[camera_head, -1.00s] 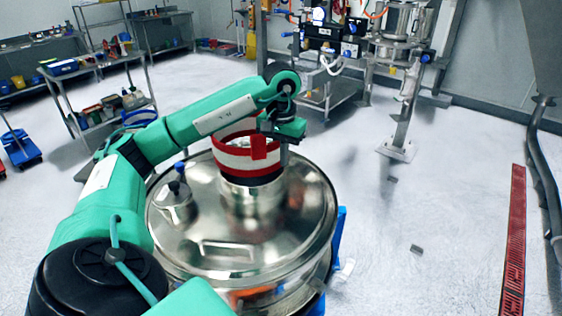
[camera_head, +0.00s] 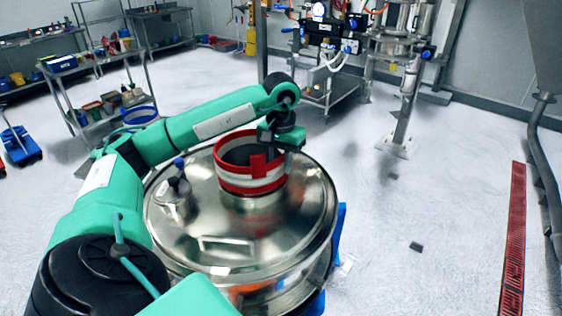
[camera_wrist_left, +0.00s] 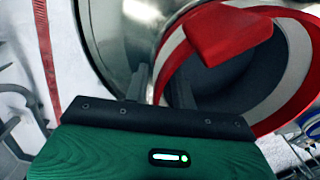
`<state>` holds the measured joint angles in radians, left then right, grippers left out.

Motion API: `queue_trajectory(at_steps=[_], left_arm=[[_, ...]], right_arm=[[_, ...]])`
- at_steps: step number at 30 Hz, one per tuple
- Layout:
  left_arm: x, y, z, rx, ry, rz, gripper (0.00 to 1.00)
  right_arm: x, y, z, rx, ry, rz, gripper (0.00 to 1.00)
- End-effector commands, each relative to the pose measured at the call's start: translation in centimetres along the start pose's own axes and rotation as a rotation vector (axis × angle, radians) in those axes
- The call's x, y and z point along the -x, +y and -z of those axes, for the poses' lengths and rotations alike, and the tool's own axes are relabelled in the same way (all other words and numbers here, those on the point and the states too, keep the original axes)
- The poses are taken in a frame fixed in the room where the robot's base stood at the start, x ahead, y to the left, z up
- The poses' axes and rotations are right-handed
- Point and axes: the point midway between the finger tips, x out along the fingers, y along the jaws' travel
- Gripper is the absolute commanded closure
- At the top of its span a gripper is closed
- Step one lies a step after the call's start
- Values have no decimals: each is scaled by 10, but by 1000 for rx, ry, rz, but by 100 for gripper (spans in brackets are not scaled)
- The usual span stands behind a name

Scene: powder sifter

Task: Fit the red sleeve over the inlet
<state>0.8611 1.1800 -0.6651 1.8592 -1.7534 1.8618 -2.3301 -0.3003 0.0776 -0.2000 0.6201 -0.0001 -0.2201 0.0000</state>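The red sleeve (camera_head: 240,178), a red-and-white striped ring with a red tab, sits around the top of the inlet (camera_head: 255,203) on the round metal lid. A short stretch of the inlet's metal neck shows below the sleeve. The dark inside of the sleeve shows from above. My left gripper (camera_head: 286,147) is at the sleeve's right rim. In the left wrist view, the fingers of my left gripper (camera_wrist_left: 160,88) lie on either side of the sleeve's wall (camera_wrist_left: 285,95), close against it. My right gripper is not in view.
The shiny lid (camera_head: 215,245) carries a handle and a small capped port (camera_head: 175,195) with a blue knob, left of the inlet. A metal stand (camera_head: 403,110) is at the back right. The floor to the right is mostly clear.

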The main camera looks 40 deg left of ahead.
Motion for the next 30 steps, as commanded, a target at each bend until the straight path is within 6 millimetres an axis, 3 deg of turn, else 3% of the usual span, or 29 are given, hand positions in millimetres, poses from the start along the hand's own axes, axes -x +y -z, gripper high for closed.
queue_trajectory(at_steps=[8,14,15,25,30], left_arm=[[2,0,0,0,0,0,75],[18,0,0,0,0,0,75],[18,1,1,0,4,-2,75],[74,0,1,0,4,-2,75],[96,0,1,0,4,0,75]], right_arm=[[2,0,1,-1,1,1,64],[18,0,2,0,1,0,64],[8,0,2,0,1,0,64],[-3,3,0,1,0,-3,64],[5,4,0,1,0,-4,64]])
